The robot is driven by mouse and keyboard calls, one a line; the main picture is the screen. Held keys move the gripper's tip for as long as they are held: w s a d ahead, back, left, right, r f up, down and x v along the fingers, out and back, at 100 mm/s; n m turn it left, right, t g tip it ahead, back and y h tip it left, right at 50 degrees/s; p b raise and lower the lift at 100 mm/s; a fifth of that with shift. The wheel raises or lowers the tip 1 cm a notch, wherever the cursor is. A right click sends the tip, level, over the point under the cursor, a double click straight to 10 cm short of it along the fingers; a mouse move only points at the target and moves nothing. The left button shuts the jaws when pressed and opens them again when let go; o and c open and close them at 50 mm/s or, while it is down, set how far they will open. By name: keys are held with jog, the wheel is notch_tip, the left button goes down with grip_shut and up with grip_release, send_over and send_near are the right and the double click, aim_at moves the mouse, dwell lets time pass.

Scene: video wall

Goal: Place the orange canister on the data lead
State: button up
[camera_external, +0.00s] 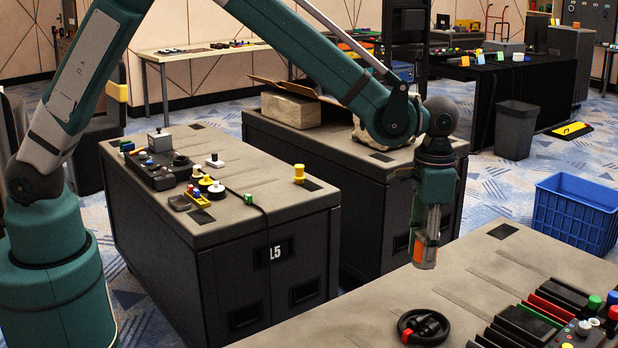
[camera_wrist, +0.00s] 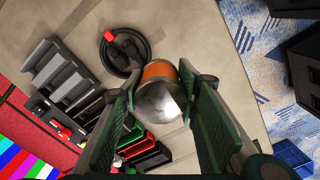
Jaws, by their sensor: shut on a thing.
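The orange canister (camera_external: 419,249) is held upright between the fingers of my gripper (camera_external: 432,225), above the near table. In the wrist view the canister (camera_wrist: 158,72) shows its orange side and a shiny metal end between the green fingers of my gripper (camera_wrist: 160,100). The data lead (camera_external: 431,325) is a black coil with a red part, lying on the near table to the front of the canister.
The near table (camera_external: 475,275) has bare room around the lead. Red, green and black holders (camera_external: 545,315) and a control panel with knobs (camera_external: 588,330) stand at its right. A black cabinet (camera_external: 215,240) with small devices is at the left. A blue crate (camera_external: 575,215) stands on the floor.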

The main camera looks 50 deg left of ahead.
jog(key=m, duration=0.2)
send_over(425, 320)
jog(key=shift+r, duration=0.15)
jog(key=shift+f+b, duration=0.5)
jog(key=shift+f, duration=2.65)
jog(key=shift+f+b, duration=0.35)
jog(key=shift+f, duration=1.5)
jog(key=shift+f, duration=0.1)
jog(key=o, duration=0.5)
jog(key=shift+f, duration=0.1)
jog(key=o, duration=0.4)
